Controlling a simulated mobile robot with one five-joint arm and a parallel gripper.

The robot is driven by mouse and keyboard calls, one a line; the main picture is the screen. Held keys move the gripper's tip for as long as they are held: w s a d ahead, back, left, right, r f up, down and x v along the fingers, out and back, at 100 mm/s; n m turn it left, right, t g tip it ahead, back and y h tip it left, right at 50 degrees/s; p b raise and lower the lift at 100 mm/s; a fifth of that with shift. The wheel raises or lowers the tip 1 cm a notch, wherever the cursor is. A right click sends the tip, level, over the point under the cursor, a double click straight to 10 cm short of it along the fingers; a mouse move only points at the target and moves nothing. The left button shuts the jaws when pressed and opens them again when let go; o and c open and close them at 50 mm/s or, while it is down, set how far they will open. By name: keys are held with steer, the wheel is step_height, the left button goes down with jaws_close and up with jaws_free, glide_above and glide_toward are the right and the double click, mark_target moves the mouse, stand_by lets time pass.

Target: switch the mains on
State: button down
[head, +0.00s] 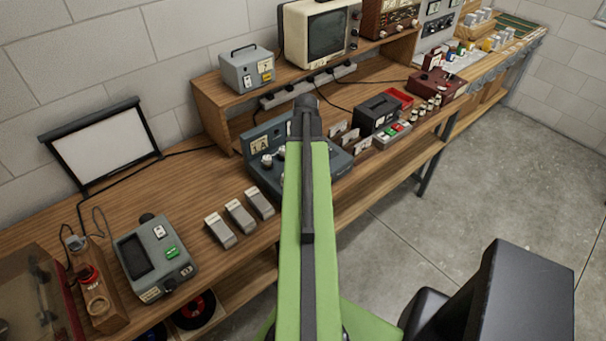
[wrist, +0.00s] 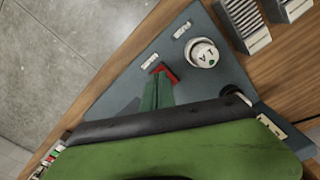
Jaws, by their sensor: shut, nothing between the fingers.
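A blue-grey sloped console (head: 265,135) stands on the wooden bench, partly hidden behind my arm. In the wrist view its panel (wrist: 120,75) carries a white round knob (wrist: 204,53), small white labels and a red part (wrist: 166,71), perhaps a switch. My gripper (wrist: 158,90) is shut and empty, with its dark green fingers pointing down at the panel. Their tips overlap the red part's lower edge; I cannot tell whether they touch it. In the head view the fingers are hidden behind my arm.
Three grey boxes (head: 240,215) stand left of the console, with a grey-green instrument (head: 155,258) beyond. Small card holders and a black box (head: 377,115) stand to its right. A power strip (head: 308,85) lies behind. Open floor (head: 480,170) lies right of the bench.

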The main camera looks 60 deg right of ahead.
steer(key=shift+f+b, duration=0.9)
stand_by(0.5)
steer(key=shift+r, duration=0.1)
step_height(320, 180, up, 7)
steer(key=p, duration=0.7)
stand_by(0.4)
